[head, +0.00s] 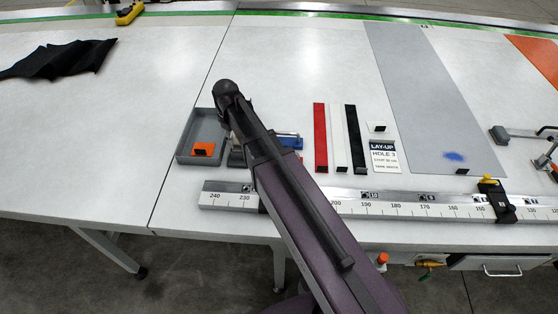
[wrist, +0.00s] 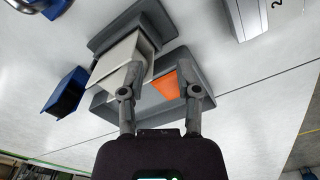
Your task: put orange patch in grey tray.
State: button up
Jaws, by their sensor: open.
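The grey tray (head: 186,143) lies on the white table at centre left in the head view. The orange patch (head: 203,149) is inside it, near its front wall, with a small black mark at its edge. In the wrist view the patch (wrist: 166,85) shows on the tray floor, between my fingers in the picture, and the tray's wall (wrist: 204,72) shows beside them. My gripper (wrist: 162,77) is open, with nothing held between the fingers. In the head view my arm hides most of the gripper, just right of the tray.
Right of the tray are a blue block (head: 291,142), partly behind my arm, and red (head: 320,138), white and black strips. A measuring rail (head: 375,204) runs along the front. Black cloth (head: 62,60) lies at far left.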

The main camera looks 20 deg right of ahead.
jog(key=s+d+m, duration=0.7)
jog(key=s+d, duration=0.5)
jog(key=s, duration=0.2)
jog(key=shift+m, duration=0.4)
